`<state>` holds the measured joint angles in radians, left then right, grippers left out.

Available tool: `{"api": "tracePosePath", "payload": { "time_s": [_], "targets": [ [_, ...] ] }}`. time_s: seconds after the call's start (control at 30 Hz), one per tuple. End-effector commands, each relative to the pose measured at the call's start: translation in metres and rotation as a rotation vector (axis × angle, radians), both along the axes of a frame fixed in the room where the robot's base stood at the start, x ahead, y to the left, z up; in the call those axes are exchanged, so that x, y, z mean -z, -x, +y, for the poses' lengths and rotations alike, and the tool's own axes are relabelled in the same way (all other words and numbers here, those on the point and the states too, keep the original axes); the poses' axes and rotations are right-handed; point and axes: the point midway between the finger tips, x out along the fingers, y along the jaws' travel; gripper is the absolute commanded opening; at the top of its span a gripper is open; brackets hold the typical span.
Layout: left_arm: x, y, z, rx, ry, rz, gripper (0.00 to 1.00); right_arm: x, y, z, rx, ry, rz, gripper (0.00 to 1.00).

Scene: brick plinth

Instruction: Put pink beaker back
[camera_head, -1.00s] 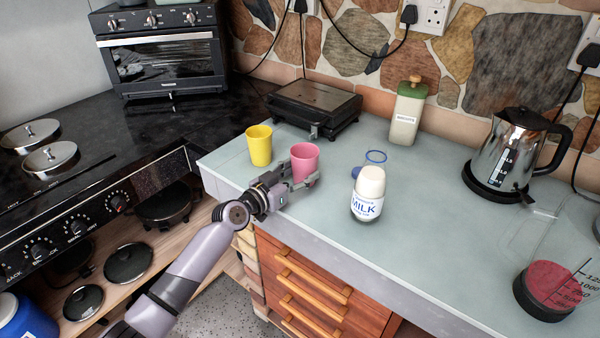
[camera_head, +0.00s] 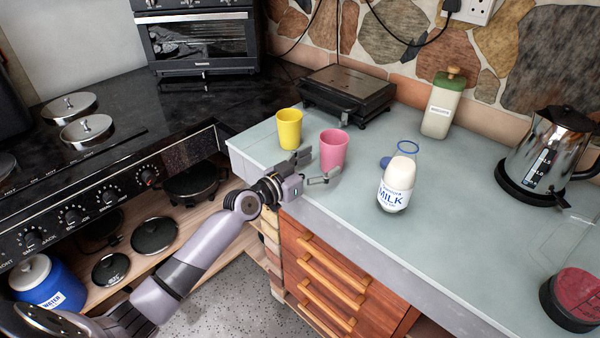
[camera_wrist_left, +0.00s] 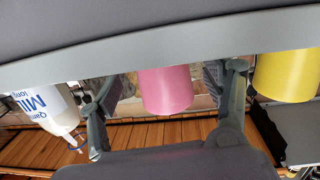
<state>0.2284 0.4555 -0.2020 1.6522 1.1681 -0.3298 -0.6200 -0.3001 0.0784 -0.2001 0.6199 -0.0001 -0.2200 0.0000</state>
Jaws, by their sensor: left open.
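The pink beaker (camera_head: 333,150) stands upright on the grey-green counter (camera_head: 450,240), right of and slightly nearer than the yellow beaker (camera_head: 289,129). My left gripper (camera_head: 320,170) is open in front of the pink beaker, with its fingers apart and nothing held. In the left wrist view the pink beaker (camera_wrist_left: 166,90) shows beyond and between the two open fingers (camera_wrist_left: 165,105). The yellow beaker (camera_wrist_left: 288,75) is outside the fingers at the right there. My right gripper is not in view.
A black appliance (camera_head: 347,94), a biscuit jar (camera_head: 442,104) and a kettle (camera_head: 545,155) stand farther back. The counter's front middle is clear.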

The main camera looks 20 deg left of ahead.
Motion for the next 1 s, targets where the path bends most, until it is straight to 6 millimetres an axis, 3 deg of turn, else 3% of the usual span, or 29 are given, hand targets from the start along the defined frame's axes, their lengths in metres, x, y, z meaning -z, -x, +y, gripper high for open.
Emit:
{"api": "tracePosePath", "payload": {
  "time_s": [0.2, 0.4, 1.0],
  "targets": [
    [0.000, 0.045, 0.021, 0.000, -0.004, 0.002, 0.72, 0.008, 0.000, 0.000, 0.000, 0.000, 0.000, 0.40],
    [-0.002, 0.069, 0.032, 0.000, -0.001, 0.000, 0.72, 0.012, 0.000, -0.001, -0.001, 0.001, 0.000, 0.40],
    [-0.005, 0.075, 0.034, 0.000, 0.000, -0.001, 0.72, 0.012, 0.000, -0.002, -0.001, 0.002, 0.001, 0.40]
  ]
}}
